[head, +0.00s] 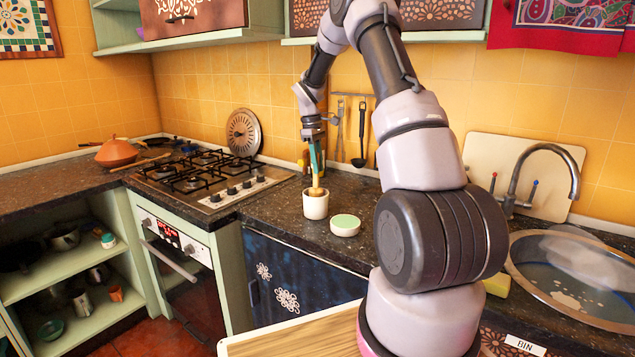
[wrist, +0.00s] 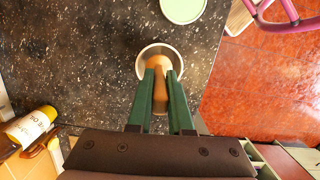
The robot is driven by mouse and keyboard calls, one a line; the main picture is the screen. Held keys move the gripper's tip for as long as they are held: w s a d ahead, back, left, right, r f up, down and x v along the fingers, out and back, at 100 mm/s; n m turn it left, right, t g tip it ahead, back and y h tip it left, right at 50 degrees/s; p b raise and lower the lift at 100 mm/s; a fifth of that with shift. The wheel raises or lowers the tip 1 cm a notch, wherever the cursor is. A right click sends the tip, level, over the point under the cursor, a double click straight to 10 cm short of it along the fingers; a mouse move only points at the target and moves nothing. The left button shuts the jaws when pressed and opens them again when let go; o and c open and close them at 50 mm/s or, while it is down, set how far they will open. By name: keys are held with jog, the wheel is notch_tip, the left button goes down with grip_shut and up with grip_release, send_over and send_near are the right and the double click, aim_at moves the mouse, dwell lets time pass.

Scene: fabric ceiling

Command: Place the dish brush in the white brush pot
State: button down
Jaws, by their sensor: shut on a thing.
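The white brush pot (head: 315,207) stands upright on the dark speckled counter, right of the stove. In the wrist view its round rim (wrist: 141,63) shows beyond my fingertips. My gripper (head: 316,171) points down above the pot, with its green fingers shut on the tan dish brush (head: 317,191). In the wrist view the brush (wrist: 160,97) lies between the two fingers, in line with the pot's mouth. Its lower end is at the pot's opening; I cannot tell how deep it reaches. The fingers hide part of the brush.
A round pale-green-topped tub (head: 345,226) stands just right of the pot. The gas stove (head: 209,178) is to the left, the sink (head: 575,275) to the right. A yellow-labelled bottle (wrist: 30,127) shows in the wrist view. Utensils hang on the wall behind.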

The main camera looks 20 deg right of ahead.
aim_at(317, 188)
jog(key=shift+a+f, duration=0.1)
jog(key=shift+f, duration=1.95)
jog(key=c, duration=0.8)
grip_release()
jog(key=shift+f, duration=0.15)
jog(key=shift+c, duration=0.2)
